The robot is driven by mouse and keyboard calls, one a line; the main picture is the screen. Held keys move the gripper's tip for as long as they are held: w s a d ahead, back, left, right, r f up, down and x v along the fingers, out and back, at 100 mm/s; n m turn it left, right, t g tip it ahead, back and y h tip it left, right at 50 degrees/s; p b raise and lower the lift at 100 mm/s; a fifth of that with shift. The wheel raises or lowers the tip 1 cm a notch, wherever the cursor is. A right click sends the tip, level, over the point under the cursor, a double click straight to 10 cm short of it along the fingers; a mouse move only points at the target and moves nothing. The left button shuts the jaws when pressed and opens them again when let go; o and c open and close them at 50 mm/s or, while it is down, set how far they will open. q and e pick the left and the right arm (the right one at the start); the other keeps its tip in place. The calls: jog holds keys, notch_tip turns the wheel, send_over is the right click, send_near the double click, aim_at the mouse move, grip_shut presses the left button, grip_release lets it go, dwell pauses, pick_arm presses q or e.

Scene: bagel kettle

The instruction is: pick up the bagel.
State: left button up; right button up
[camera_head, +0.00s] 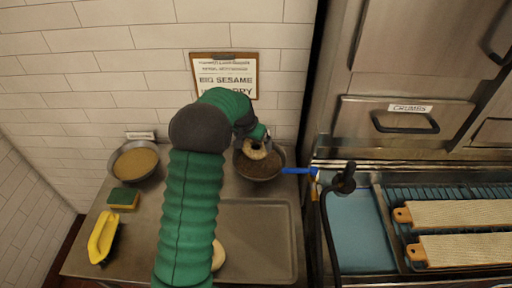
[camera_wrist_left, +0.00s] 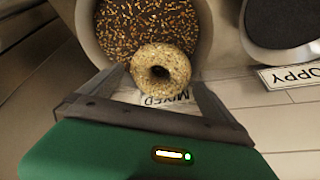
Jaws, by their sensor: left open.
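A seeded, ring-shaped bagel (camera_wrist_left: 178,70) shows in the wrist view between the two fingers of my left gripper (camera_wrist_left: 160,77), in front of a bowl (camera_wrist_left: 88,30) of mixed dark and pale seeds. My left gripper is open, and I cannot tell whether its fingers touch the bagel. In the head view the bagel (camera_head: 257,154) is at the seed bowl (camera_head: 271,177), just below my left gripper (camera_head: 256,139). A second, pale bagel (camera_head: 219,254) lies on the tray (camera_head: 262,215), partly hidden by my left arm. My right gripper is not in view.
A bowl of pale seeds (camera_head: 135,162), a sponge (camera_head: 123,199) and a yellow tool (camera_head: 103,236) are at the left. A sign (camera_head: 227,79) leans on the wall. A blue handle (camera_head: 297,171) sticks out right of the seed bowl. Wooden boards (camera_head: 460,214) lie at the right.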

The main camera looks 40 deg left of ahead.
pick_arm(q)
jog(key=x, duration=0.4)
jog(key=shift+s, duration=0.25)
jog(key=shift+s+d+f, duration=0.1)
jog(key=shift+d, duration=0.05)
jog(key=shift+c, duration=0.9)
jog(key=shift+d+f, duration=0.15)
jog(key=c, duration=1.1)
jog(key=shift+r, duration=0.6)
jog(key=shift+w+a+r, duration=0.1)
jog(key=shift+w+r, duration=0.05)
jog(key=shift+r, duration=0.4)
jog(key=shift+w+a+r, duration=0.1)
jog(key=shift+r, duration=0.5)
jog(key=s+d+r+b, duration=0.2)
jog(key=s+d, duration=0.8)
jog(key=s, duration=0.2)
notch_tip(320, 180, up, 10)
jog(key=p, duration=0.8)
jog(key=shift+s+d, duration=0.1)
jog(key=shift+s, duration=0.05)
